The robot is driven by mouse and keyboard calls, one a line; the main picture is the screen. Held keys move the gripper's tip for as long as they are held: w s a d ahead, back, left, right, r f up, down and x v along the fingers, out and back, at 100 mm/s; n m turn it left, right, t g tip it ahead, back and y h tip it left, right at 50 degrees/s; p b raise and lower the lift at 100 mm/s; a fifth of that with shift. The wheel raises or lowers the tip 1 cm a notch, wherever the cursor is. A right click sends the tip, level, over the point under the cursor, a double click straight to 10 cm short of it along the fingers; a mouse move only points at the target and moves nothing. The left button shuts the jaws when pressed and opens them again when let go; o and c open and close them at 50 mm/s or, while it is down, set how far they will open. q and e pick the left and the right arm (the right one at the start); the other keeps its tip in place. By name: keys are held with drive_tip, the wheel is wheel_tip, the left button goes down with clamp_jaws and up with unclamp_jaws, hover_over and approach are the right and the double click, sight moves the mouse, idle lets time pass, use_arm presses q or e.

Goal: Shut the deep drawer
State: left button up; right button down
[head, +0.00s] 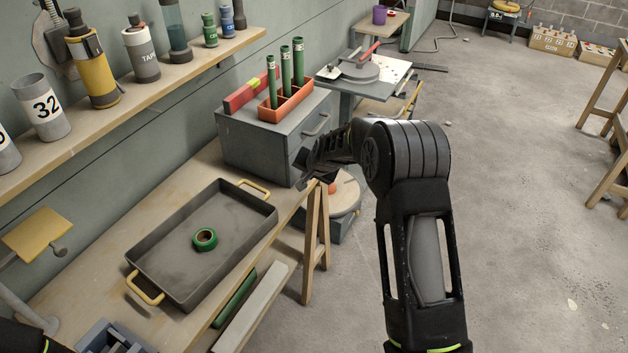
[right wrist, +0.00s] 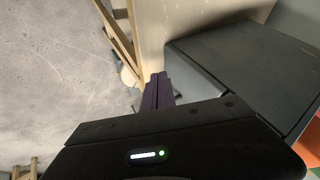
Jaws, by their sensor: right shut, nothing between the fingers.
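A grey drawer cabinet (head: 262,135) stands at the far end of the workbench, its front facing right. An upper drawer front with a bar handle (head: 318,125) shows. The lower part of the front is mostly hidden behind my right gripper (head: 305,172), so I cannot tell how far the deep drawer stands out. My right gripper is shut and empty, close to the lower front corner of the cabinet. In the right wrist view its dark fingers (right wrist: 157,92) are together beside the grey cabinet (right wrist: 245,70); I cannot tell whether they touch it. My left gripper is not in view.
An orange holder (head: 285,103) with green tubes and a red block (head: 243,96) sit on the cabinet. A grey tray (head: 165,275) with a green tape roll (head: 204,239) lies on the bench. A wooden trestle (head: 316,235) stands under the arm.

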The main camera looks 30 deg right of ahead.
drive_tip(key=v, duration=1)
drive_tip(key=shift+s+d+b, duration=0.3)
drive_tip(key=shift+s+d, duration=0.2)
drive_tip(key=shift+s, duration=0.05)
drive_tip(key=s+a+f+n+g+y, duration=0.1)
drive_tip(key=s+a+f+n, duration=0.2)
drive_tip(key=s+a+f, duration=0.45)
drive_tip(key=s+a+f+n+g+y, duration=0.1)
drive_tip(key=s+a+f+n, duration=0.35)
drive_tip(key=a+f, duration=0.55)
drive_tip(key=s+a+f+g+y, duration=0.1)
drive_tip(key=s+a+f, duration=0.2)
drive_tip(key=s, duration=0.5)
drive_tip(key=s+a+f+g+y, duration=0.1)
drive_tip(key=s+a+f, duration=0.3)
drive_tip(key=s, duration=0.4)
drive_tip(key=s+a+f+g, duration=0.2)
drive_tip(key=s+f, duration=0.3)
drive_tip(key=s, duration=0.3)
drive_tip(key=shift+a+g+y, duration=0.4)
drive_tip(key=shift+a, duration=0.35)
